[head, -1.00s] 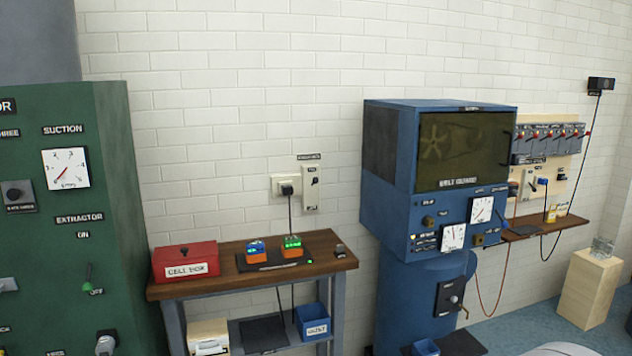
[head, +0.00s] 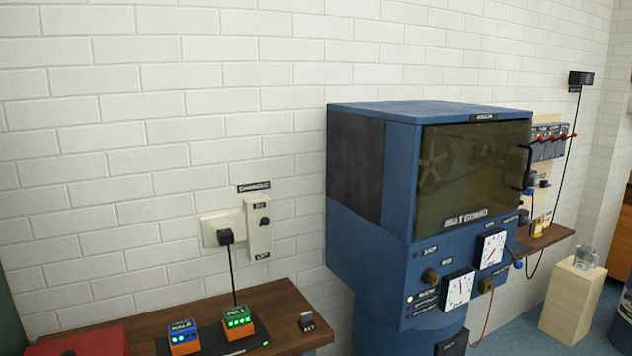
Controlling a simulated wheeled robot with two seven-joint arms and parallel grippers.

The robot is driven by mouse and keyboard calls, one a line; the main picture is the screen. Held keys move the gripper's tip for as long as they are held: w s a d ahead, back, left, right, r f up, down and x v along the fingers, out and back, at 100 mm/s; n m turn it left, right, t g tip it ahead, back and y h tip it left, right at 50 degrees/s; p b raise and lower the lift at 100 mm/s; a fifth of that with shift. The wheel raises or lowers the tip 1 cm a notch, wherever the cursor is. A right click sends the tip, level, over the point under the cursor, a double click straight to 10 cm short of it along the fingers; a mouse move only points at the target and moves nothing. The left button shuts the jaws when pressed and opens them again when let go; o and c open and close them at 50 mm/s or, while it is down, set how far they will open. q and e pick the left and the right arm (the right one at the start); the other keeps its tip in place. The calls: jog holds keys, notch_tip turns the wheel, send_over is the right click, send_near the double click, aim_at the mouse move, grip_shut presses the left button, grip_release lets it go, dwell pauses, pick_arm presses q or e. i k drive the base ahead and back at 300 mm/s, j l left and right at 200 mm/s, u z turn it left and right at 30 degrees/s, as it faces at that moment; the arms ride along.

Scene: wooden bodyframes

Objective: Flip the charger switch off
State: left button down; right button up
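The charger switch (head: 258,228) is a narrow cream plate on the white brick wall, under a small dark label (head: 254,187). It has a dark knob (head: 264,221) in its upper half and a small label at the bottom; the knob's exact setting is too small to tell. To its left is a cream socket (head: 211,229) with a black plug (head: 225,237) and a cord running down to the charger (head: 236,342) on the wooden bench. Neither gripper is in view.
The wooden bench (head: 285,312) stands below the switch, with a red box (head: 90,342) at left and a small dark key block (head: 306,322) at right. A large blue machine (head: 355,230) stands to the right.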

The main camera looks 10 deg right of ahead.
aim_at(265, 220)
jog(key=i+z, duration=0.2)
jog(key=i, duration=0.25)
jog(key=i+j+z, duration=0.15)
jog(key=i, duration=0.35)
jog(key=i+j+z, duration=0.2)
jog(key=i, duration=0.25)
